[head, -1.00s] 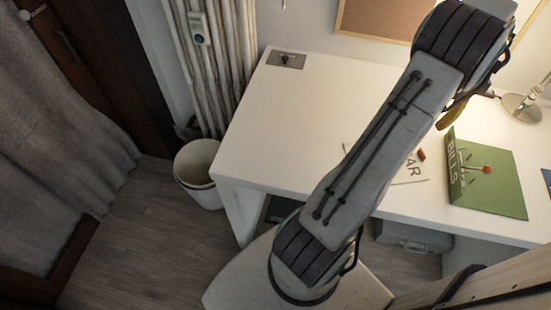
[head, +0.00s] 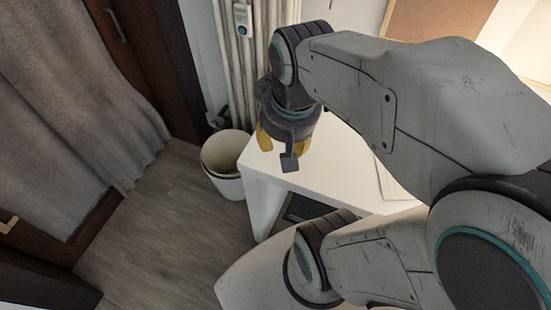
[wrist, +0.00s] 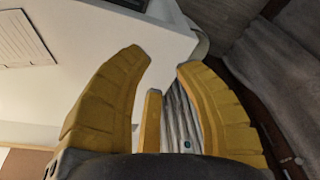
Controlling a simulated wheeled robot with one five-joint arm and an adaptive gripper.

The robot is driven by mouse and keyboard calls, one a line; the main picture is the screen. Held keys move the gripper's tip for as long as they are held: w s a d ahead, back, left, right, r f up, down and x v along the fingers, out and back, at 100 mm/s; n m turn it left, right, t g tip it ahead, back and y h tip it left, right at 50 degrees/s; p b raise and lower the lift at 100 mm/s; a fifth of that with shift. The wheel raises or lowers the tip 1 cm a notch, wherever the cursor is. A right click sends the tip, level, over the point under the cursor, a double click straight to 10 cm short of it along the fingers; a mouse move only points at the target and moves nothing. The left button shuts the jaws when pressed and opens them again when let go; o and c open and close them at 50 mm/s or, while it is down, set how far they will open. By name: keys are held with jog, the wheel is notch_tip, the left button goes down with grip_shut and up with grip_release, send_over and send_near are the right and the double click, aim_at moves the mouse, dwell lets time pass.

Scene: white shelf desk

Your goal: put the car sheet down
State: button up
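My gripper (head: 278,142) hangs over the left front corner of the white desk (head: 335,180) in the head view. In the wrist view its yellow fingers (wrist: 163,64) are spread apart, with nothing between them. A pale sheet with dark lines, seemingly the car sheet (head: 388,184), lies flat on the desk near the front edge. My arm hides much of it in the head view. It seems to show also at the upper left of the wrist view (wrist: 22,40), apart from the fingers. Its lettering cannot be read now.
A white waste bin (head: 225,160) stands on the floor left of the desk. A radiator (head: 250,60) stands behind the bin, and a grey curtain (head: 75,90) hangs at the left. A cork board (head: 440,25) is on the back wall. My arm covers much of the desk.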

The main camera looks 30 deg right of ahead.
jog(key=s+a+n, duration=0.1)
jog(key=s+a+f+n, duration=0.1)
jog(key=a+n, duration=0.1)
jog(key=shift+s+f+n, duration=0.1)
jog(key=shift+s+n, duration=0.2)
jog(key=w+p+v, duration=0.2)
jog(key=p+v, duration=0.6)
jog(key=v, duration=0.1)
jog(key=shift+d+r+t+p, duration=0.3)
jog(key=shift+r+t+p, duration=0.05)
jog(key=shift+r+t, duration=0.05)
